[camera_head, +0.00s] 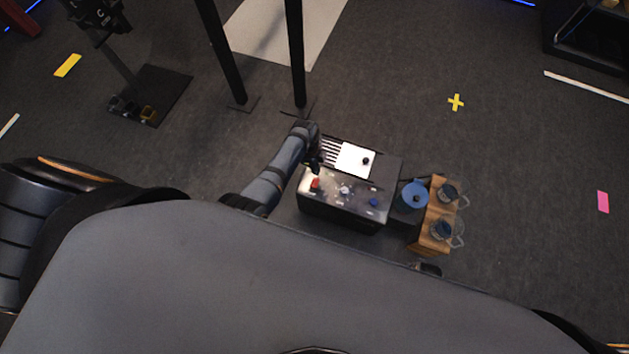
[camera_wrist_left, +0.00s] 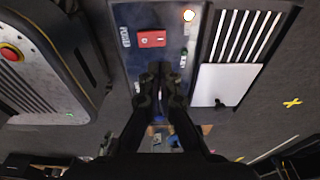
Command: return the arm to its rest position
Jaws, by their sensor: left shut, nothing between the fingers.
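My left arm comes in from the left in the head view. Its gripper (camera_head: 315,166) is over the left end of the dark console, close to the red button (camera_head: 315,183). In the left wrist view the gripper (camera_wrist_left: 162,72) has its fingers together and empty, pointing at the console panel (camera_wrist_left: 128,16). The red button (camera_wrist_left: 151,39) shows just beyond the fingertips and looks apart from them. A white button (camera_head: 345,190) and a blue button (camera_head: 374,202) sit farther right on the console. My right gripper is not seen.
Behind the buttons are a slotted section and a white plate (camera_head: 355,160) with a black knob. To the right are a blue lidded pot (camera_head: 414,195) and a wooden stand (camera_head: 433,213) with glass mugs. Two black posts (camera_head: 296,60) rise behind.

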